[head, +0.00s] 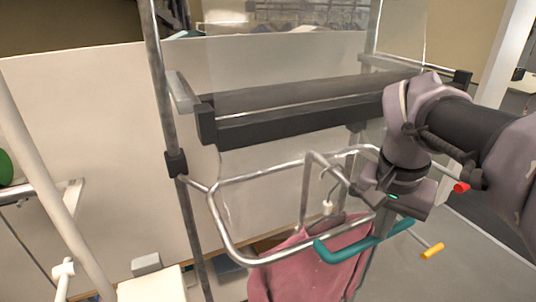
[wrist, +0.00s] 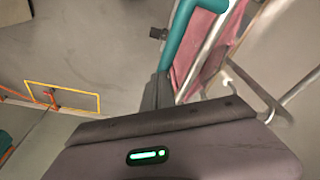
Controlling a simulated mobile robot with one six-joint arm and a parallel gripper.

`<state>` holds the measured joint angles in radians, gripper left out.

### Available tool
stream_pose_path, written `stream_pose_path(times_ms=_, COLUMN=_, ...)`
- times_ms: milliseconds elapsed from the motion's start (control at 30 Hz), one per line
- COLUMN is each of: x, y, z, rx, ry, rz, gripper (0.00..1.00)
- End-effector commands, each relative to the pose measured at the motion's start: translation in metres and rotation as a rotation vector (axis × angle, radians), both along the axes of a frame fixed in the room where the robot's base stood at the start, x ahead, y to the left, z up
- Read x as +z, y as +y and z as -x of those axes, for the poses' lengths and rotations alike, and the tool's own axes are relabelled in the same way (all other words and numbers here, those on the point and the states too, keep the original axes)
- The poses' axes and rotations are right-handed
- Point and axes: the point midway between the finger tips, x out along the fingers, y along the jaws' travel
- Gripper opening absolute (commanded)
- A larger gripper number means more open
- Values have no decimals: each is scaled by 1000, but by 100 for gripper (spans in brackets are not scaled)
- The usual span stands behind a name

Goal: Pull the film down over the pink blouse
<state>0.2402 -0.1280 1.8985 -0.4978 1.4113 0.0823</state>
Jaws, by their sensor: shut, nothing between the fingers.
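The pink blouse (head: 295,272) hangs on a hanger (head: 328,207) below the metal hoop (head: 222,228), low in the head view; part of it shows in the wrist view (wrist: 207,38). A teal bar (head: 340,254) crosses in front of the blouse's top. The film roll (head: 300,95) lies across the frame above, over a black bar (head: 290,126). Clear film is hard to make out; a faint edge shows below the roll's left end. My gripper (head: 366,184) is shut and empty, above the teal bar. In the wrist view the teal bar (wrist: 182,35) is close to my fingers.
Metal uprights (head: 160,90) flank the roll. A red-tipped peg (head: 461,188) and a yellow-tipped peg (head: 432,251) stick out at the right. A pale panel (head: 90,130) stands behind. Open floor (head: 420,280) lies at the lower right.

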Motion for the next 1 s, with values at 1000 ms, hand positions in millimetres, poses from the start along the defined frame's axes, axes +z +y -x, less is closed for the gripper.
stream_pose_path(times_ms=1000, x=-111, y=0, z=0, rx=0, ry=1, rz=0, gripper=0)
